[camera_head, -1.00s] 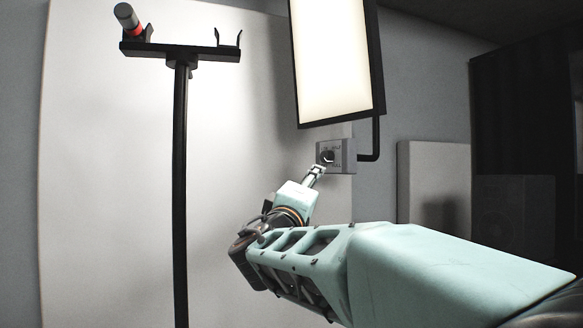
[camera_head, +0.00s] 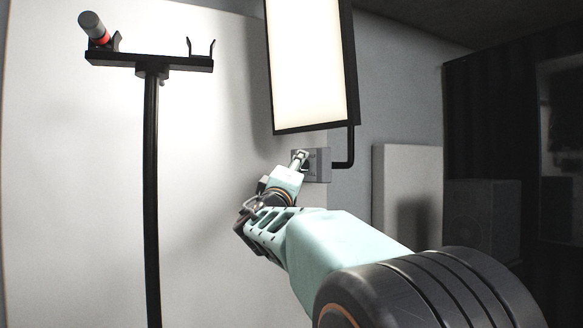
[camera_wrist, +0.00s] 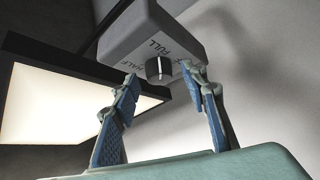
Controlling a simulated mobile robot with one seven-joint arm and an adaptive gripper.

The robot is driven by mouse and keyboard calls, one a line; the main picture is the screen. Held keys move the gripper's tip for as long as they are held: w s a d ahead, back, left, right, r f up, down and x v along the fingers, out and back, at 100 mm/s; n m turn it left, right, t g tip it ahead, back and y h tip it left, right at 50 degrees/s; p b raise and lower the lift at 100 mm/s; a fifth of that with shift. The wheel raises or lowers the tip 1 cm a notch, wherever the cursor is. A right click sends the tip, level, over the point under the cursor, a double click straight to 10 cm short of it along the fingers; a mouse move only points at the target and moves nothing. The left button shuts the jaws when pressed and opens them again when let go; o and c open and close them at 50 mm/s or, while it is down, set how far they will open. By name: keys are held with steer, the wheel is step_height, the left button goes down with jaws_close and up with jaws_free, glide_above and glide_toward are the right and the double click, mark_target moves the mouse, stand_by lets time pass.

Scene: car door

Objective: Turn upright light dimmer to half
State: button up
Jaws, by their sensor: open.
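The light dimmer is a grey box (camera_head: 322,166) on the wall below the lit panel, partly hidden behind my gripper in the head view. In the wrist view the dimmer box (camera_wrist: 150,28) shows a dark round knob (camera_wrist: 158,68) with a white line, and the labels FULL and HALF. The line points roughly toward FULL. My gripper (camera_head: 300,156) is in front of the dimmer. In the wrist view my gripper (camera_wrist: 168,82) is open, its blue-padded fingers on either side of the knob. I cannot tell whether they touch it.
The bright upright light panel (camera_head: 311,65) hangs just above the dimmer, joined by a black bent pipe (camera_head: 350,150). A black stand (camera_head: 150,190) with a grey and red cylinder (camera_head: 94,29) is at left. A dark cabinet (camera_head: 490,130) is at right.

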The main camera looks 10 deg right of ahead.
jaws_close()
steer(key=shift+r, duration=0.1)
stand_by(0.3)
steer(key=shift+w+a+r+n+g+y+p, duration=0.1)
steer(key=shift+r+n+g+y+p, duration=0.3)
steer(key=shift+n+g+p, duration=1.7)
steer(key=shift+d+r+n+g+y+p, duration=0.15)
steer(key=shift+n+g+y+p, duration=0.4)
steer(key=shift+n+g+p, duration=1.5)
steer(key=shift+w+a+r+n+g+y+p, duration=0.15)
steer(key=shift+r+n+g+y+p, duration=0.55)
steer(key=shift+n+p, duration=2.5)
steer(key=shift+s+f+m+g+h+p, duration=0.15)
steer(key=shift+f+m+g+h+p, duration=0.2)
steer(key=shift+m+p, duration=0.35)
